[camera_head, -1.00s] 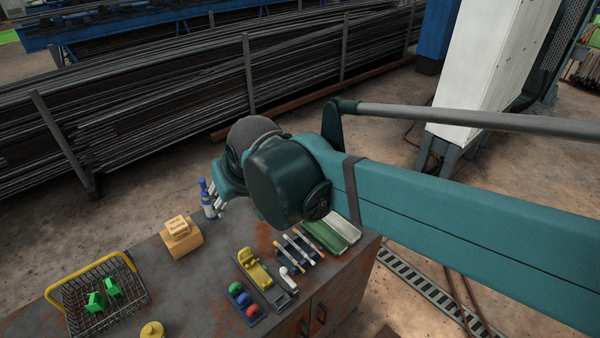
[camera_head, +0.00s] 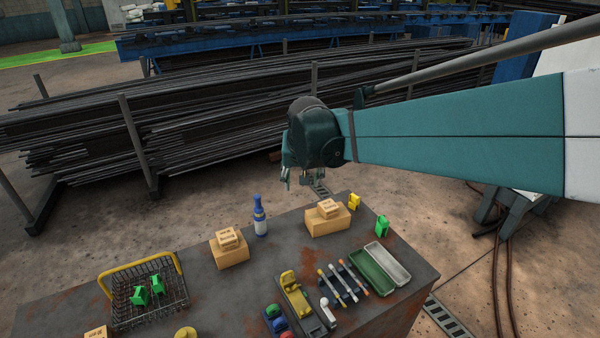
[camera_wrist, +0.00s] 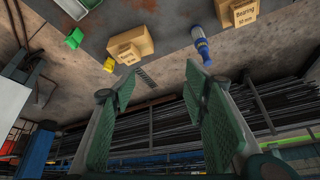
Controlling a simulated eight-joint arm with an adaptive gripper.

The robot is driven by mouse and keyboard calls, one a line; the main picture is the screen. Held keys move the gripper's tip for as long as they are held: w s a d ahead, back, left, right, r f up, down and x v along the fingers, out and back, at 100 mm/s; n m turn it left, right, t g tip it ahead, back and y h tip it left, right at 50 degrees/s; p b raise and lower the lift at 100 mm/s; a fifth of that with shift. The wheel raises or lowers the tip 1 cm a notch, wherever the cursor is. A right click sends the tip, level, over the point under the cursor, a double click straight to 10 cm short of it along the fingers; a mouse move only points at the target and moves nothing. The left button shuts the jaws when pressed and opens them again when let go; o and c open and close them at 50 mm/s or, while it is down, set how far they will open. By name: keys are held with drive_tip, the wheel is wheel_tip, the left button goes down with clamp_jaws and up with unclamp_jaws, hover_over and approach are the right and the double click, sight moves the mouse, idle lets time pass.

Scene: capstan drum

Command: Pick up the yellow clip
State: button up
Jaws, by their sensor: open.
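The small yellow clip (camera_head: 354,201) stands near the far edge of the table, just right of a cardboard box pair. It also shows in the wrist view (camera_wrist: 109,65), upper left, beyond the left finger. My gripper (camera_head: 303,182) hangs beyond the table's far edge, left of the clip and apart from it. In the wrist view my gripper (camera_wrist: 157,85) has its two green fingers spread wide with nothing between them.
Cardboard boxes (camera_head: 328,222) stand beside the clip, and a green clip (camera_head: 382,226) is to its right. A blue bottle (camera_head: 260,217) stands near the far edge. A wire basket (camera_head: 180,282) holds green clips. A green-and-white tray (camera_head: 372,273) lies at the right. Steel bars fill the background.

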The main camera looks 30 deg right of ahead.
drive_tip(key=w+d+f+m+g, duration=0.1)
drive_tip(key=w+d+f+m, duration=0.3)
drive_tip(key=w+d, duration=0.45)
drive_tip(key=m+g+h+b, duration=0.2)
drive_tip(key=m+g+b, duration=0.1)
drive_tip(key=m, duration=0.2)
hover_over(354, 196)
drive_tip(key=a, duration=0.2)
drive_tip(key=f, duration=2.7)
drive_tip(key=shift+s+a+f, duration=0.1)
drive_tip(key=shift+s, duration=0.15)
drive_tip(key=shift+x, duration=1.3)
drive_tip(key=shift+x, duration=2.55)
